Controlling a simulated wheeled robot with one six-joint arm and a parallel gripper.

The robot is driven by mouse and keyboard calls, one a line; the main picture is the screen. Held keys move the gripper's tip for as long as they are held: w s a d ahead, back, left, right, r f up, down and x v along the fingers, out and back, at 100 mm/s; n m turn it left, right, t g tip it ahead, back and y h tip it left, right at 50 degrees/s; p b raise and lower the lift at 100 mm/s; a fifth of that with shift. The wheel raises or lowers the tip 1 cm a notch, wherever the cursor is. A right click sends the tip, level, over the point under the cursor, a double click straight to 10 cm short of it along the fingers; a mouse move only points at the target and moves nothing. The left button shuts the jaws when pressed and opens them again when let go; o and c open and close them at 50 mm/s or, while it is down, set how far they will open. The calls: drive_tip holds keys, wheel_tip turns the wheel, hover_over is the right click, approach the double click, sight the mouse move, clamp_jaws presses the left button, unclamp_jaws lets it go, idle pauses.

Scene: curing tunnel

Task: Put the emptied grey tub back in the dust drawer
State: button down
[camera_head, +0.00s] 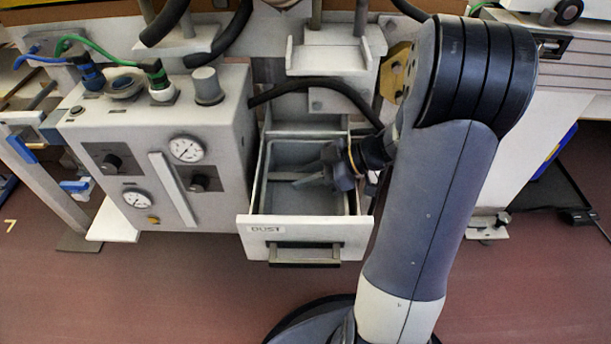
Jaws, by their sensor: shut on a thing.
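The dust drawer (295,236) is pulled open in the camera_head view, with a "DUST" label on its white front and a dark handle below. The grey tub (300,203) sits within the drawer's walls, and its inside looks empty. My gripper (295,180) reaches in from the right, low over the tub, and is shut on it. The fingers and wrist cover part of the tub, so the exact grip point is hard to see. I cannot tell whether the tub rests fully on the drawer floor.
A grey control box (165,150) with gauges and knobs stands close at the drawer's left. A white bracket (335,55) and a black hose (320,88) hang above and behind the drawer. My arm fills the right side. The reddish floor (170,290) in front is clear.

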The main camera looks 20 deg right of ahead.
drive_tip(key=shift+f, duration=0.1)
drive_tip(key=c, duration=1.2)
unclamp_jaws()
drive_tip(key=p+v, duration=0.2)
drive_tip(key=v, duration=0.8)
drive_tip(key=shift+d+r, duration=0.25)
drive_tip(key=shift+d, duration=0.1)
